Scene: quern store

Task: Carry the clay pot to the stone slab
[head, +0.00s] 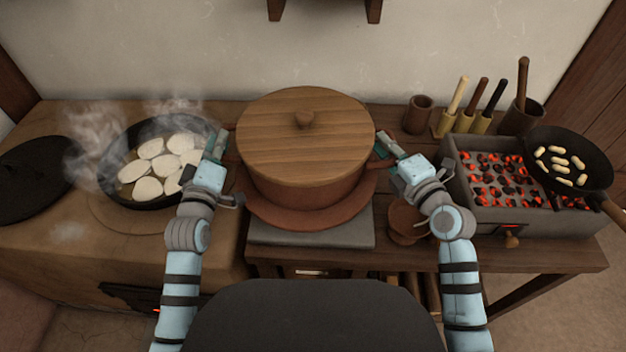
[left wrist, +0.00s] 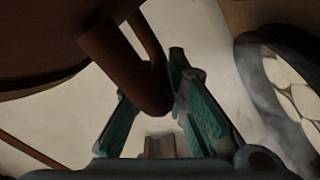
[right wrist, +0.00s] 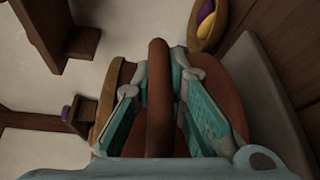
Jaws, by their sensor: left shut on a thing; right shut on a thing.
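The clay pot (head: 300,190) is reddish brown and upright, with a wooden lid (head: 290,140) on top. It is directly over a reddish clay disc (head: 310,215), which lies over the grey stone slab (head: 333,238). I cannot tell whether the pot touches the disc. My left gripper (head: 217,145) is shut on the pot's left handle, and the left wrist view shows this handle (left wrist: 108,52) between the fingers. My right gripper (head: 387,146) is shut on the right handle, and the right wrist view shows that handle (right wrist: 159,95). Most of the slab is hidden under the disc.
A steaming pan (head: 125,197) with pale slices stands left of the pot. A brazier of glowing coals (head: 510,224) with a skillet (head: 590,150) is at right. A small brown stool-shaped object (head: 405,222) sits beside the slab. Utensils and cups (head: 418,115) stand behind.

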